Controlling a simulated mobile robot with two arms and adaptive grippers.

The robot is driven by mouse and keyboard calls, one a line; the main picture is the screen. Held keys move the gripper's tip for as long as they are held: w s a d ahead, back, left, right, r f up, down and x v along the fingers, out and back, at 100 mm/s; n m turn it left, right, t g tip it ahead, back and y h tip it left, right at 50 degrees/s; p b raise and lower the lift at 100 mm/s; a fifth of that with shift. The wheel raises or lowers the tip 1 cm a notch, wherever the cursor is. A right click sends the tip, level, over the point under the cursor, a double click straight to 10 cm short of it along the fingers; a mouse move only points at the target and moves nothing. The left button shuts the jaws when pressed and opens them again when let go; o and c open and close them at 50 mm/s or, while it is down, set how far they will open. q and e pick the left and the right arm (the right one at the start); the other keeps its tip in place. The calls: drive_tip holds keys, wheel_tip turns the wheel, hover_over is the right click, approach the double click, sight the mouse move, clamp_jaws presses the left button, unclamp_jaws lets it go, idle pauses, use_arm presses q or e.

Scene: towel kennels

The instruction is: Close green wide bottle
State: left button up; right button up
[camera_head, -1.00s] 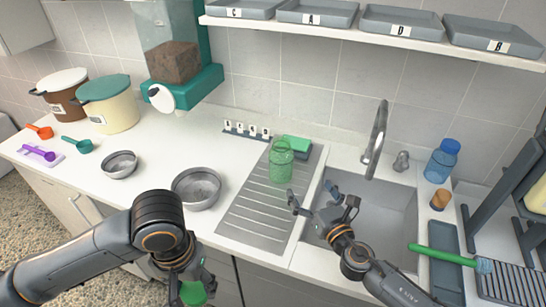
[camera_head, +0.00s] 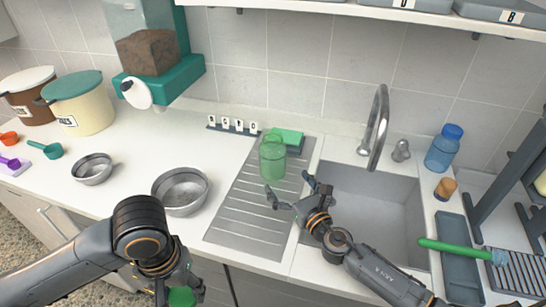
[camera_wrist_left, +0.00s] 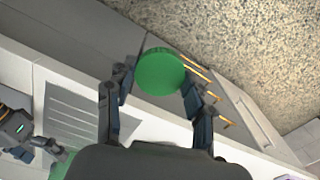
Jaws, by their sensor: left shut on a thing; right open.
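The green wide bottle (camera_head: 272,160) is see-through and stands upright on the ribbed drainboard, left of the sink. Its top shows no lid. My left gripper (camera_head: 180,292) is shut on a round green lid (camera_head: 181,297), low at the front of the counter. In the left wrist view the green lid (camera_wrist_left: 160,72) sits between the fingertips of the left gripper (camera_wrist_left: 158,85), above the floor in front of the cabinets. My right gripper (camera_head: 300,187) is open and empty, just right of and in front of the bottle, apart from it.
A blue bottle (camera_head: 444,149) and a small orange-brown jar (camera_head: 445,188) stand right of the sink (camera_head: 380,205). The faucet (camera_head: 378,125) rises behind it. A green sponge (camera_head: 289,136) lies behind the bottle. Metal bowls (camera_head: 180,190) stand left of the drainboard (camera_head: 240,225).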

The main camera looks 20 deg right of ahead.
sight(277, 169)
drive_tip(key=w, duration=0.2)
drive_tip(key=w+a, duration=0.1)
drive_tip(key=w, duration=0.1)
drive_tip(key=shift+w+f, duration=0.1)
drive_tip(key=shift+w, duration=0.15)
drive_tip(key=shift+s+d, duration=0.1)
drive_tip(key=shift+w, duration=2.7)
drive_tip(key=c, duration=1.3)
